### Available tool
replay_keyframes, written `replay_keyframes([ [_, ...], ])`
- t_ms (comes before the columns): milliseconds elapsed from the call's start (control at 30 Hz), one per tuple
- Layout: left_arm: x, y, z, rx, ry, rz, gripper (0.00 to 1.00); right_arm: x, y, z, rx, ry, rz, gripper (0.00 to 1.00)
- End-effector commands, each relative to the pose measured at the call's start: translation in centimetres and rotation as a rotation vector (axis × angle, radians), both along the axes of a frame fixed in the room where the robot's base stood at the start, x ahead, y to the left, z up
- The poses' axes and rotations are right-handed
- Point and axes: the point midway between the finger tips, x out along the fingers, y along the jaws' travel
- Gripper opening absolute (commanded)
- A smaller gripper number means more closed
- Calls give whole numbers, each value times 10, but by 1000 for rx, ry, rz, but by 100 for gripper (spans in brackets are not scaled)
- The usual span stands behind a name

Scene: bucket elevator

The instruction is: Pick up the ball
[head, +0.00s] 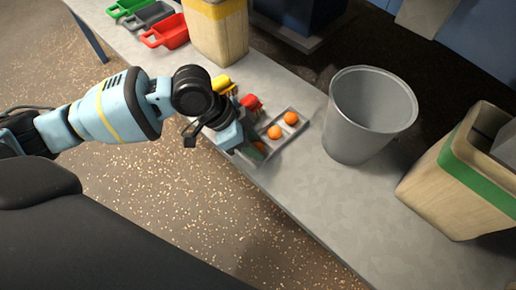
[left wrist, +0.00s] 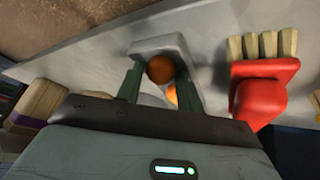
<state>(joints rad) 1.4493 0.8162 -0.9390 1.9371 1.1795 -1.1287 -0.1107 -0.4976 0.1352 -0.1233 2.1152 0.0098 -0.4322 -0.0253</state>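A small grey tray (head: 287,136) lies on the grey table. Two orange balls, a far one (head: 291,118) and a nearer one (head: 274,132), show clearly in it. More orange shows beside my left gripper (head: 254,150), mostly hidden by it. In the left wrist view, the green fingers of my left gripper (left wrist: 158,76) are apart and point down at the tray (left wrist: 160,44). One orange ball (left wrist: 160,68) appears between the fingertips, with gaps on both sides. Another ball (left wrist: 171,94) is partly hidden by a finger. My right gripper is not in view.
A red brush (left wrist: 262,92) with pale bristles is beside the gripper. A yellow object (head: 222,84) lies near the tray. A grey bucket (head: 370,110) stands right of the tray. Wooden bins (head: 217,35) (head: 450,185) stand on both sides. Coloured scoops (head: 166,32) lie at upper left.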

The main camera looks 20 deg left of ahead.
Motion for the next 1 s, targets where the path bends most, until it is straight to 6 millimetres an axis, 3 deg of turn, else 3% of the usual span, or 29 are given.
replay_keyframes([
  [167,1,0,1,0,-2,0,37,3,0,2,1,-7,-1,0],
  [400,0,0,1,0,-2,0,10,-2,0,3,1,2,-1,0],
  [767,0,0,3,0,-2,0,9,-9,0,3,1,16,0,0],
  [1000,0,-1,21,-1,-3,1,9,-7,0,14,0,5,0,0],
])
